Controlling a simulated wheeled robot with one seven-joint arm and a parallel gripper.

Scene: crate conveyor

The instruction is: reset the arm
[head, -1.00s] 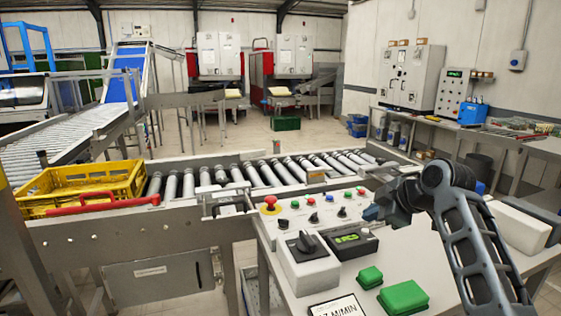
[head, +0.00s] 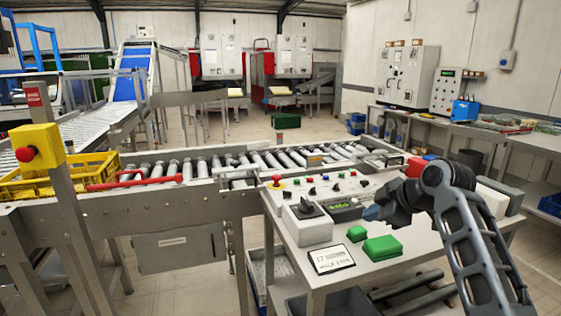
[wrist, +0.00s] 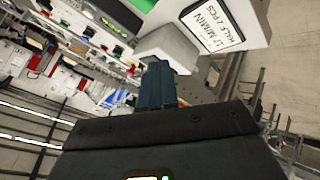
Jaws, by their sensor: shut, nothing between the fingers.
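My gripper (head: 372,212) is shut and empty. In the head view it hangs over the control desk (head: 300,262), left of my forearm, pointing left. Its closed fingers also show in the wrist view (wrist: 158,85), in front of the grey knob box (wrist: 168,45). In the head view that box (head: 306,222), with its black rotary knob, stands left of the fingertips. Two green blocks (head: 382,248) lie on the desk below the gripper. A label card (head: 331,257) reading 17 M/MIN lies at the desk's near edge; it also shows in the wrist view (wrist: 212,22).
A roller conveyor (head: 262,160) runs behind the desk. A yellow post box with a red button (head: 37,148) stands at left. Open floor lies beyond the conveyor.

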